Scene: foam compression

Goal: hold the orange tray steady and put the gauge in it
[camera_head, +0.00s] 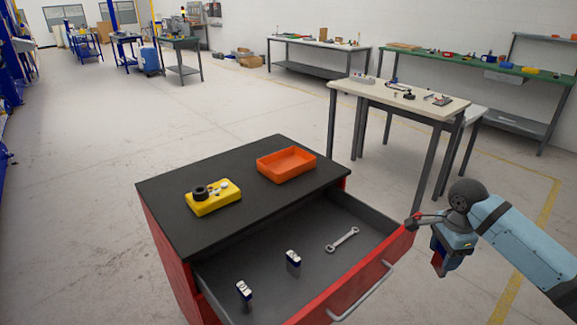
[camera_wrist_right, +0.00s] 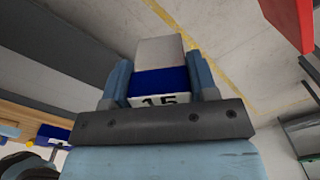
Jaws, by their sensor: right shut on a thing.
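The orange tray (camera_head: 287,176) sits on the black top of the red cabinet, near its back right, and looks empty inside. My right gripper (camera_head: 442,262) is just right of the open drawer's red front, clear of the cabinet top and the tray. In the right wrist view it is shut on the gauge (camera_wrist_right: 160,77), a grey block with a blue band and a white label reading 15. The gauge is between the two blue fingers. My left gripper is not in view.
A yellow block with a black knob (camera_head: 213,197) stands left of the tray. A beige table (camera_head: 400,92) stands behind right. Floor on the left is clear.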

